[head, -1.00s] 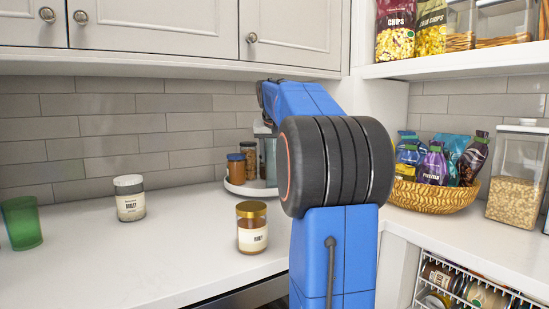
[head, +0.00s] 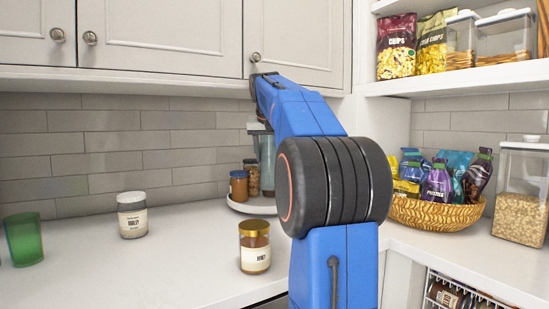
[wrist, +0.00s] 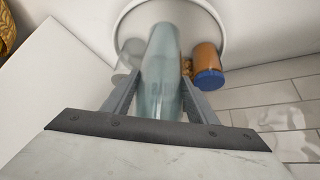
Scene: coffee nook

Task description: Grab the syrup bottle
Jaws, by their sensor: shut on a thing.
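The syrup bottle, a translucent blue-grey bottle (wrist: 162,75), stands between my gripper's fingers (wrist: 160,88) in the wrist view. My gripper is shut on it, one finger on each side. In the head view the bottle (head: 267,160) shows partly behind my blue arm, above the round white tray (head: 240,205). It looks roughly upright and raised from the tray. My arm hides much of the bottle and most of the gripper in the head view.
Jars with a blue lid (head: 239,186) and a dark lid (head: 252,177) stand on the tray near the bottle. A gold-lidded jar (head: 254,247), white-lidded jar (head: 132,215) and green cup (head: 24,239) stand on the counter. A snack basket (head: 437,213) sits right. Cabinets (head: 165,40) hang above.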

